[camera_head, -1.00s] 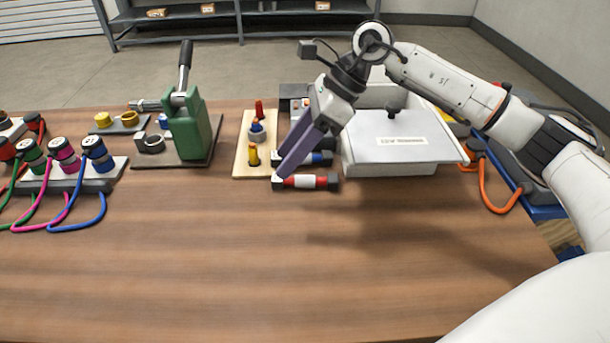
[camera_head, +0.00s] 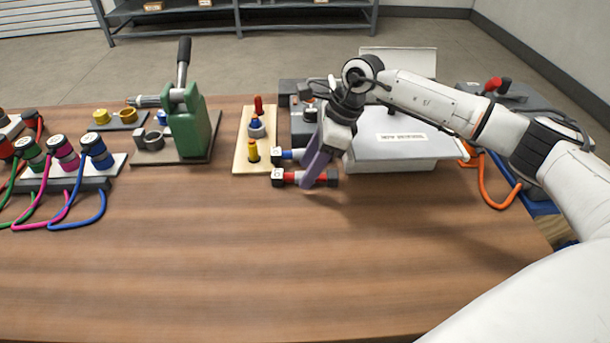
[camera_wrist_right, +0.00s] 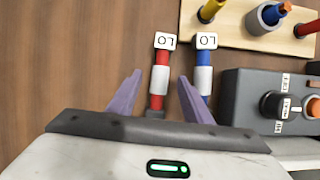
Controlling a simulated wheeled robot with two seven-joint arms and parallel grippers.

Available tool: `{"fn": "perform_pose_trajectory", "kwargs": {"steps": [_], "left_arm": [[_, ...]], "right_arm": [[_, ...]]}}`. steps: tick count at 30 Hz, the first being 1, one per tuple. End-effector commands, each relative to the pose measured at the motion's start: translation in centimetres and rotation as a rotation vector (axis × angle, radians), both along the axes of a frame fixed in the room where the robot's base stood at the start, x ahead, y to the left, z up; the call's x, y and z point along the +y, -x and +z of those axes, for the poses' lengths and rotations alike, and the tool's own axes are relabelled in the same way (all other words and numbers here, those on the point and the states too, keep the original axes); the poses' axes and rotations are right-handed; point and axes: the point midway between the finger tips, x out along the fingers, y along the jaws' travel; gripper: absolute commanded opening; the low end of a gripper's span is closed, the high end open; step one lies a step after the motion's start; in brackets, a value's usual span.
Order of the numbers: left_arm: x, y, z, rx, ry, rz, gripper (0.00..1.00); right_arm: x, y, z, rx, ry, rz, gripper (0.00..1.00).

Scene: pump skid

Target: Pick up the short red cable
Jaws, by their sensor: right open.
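In the wrist view my right gripper (camera_wrist_right: 159,95) has one finger left of the red cable and the other close to the blue cable (camera_wrist_right: 204,80). Contact cannot be told. My left gripper is not in view.
A wooden block with coloured plugs (camera_head: 242,152) stands just behind left. A dark control box (camera_wrist_right: 262,100) and a white lidded case (camera_head: 400,161) are to the right. A green hand press (camera_head: 188,130) stands further left. The front table is clear.

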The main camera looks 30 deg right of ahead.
Motion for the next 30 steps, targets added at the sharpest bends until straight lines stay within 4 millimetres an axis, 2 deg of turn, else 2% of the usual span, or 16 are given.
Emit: {"fn": "perform_pose_trajectory", "kwargs": {"steps": [22, 29, 30], "left_arm": [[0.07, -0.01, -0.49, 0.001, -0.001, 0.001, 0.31], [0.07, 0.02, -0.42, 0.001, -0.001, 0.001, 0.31], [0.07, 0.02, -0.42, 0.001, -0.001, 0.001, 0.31]], "right_arm": [[0.13, -0.08, -0.91, 0.000, 0.000, 0.000, 0.45], [0.13, -0.09, -0.82, 0.000, 0.000, 0.000, 0.07], [0.13, -0.09, -0.82, 0.000, 0.000, 0.000, 0.05]]}}
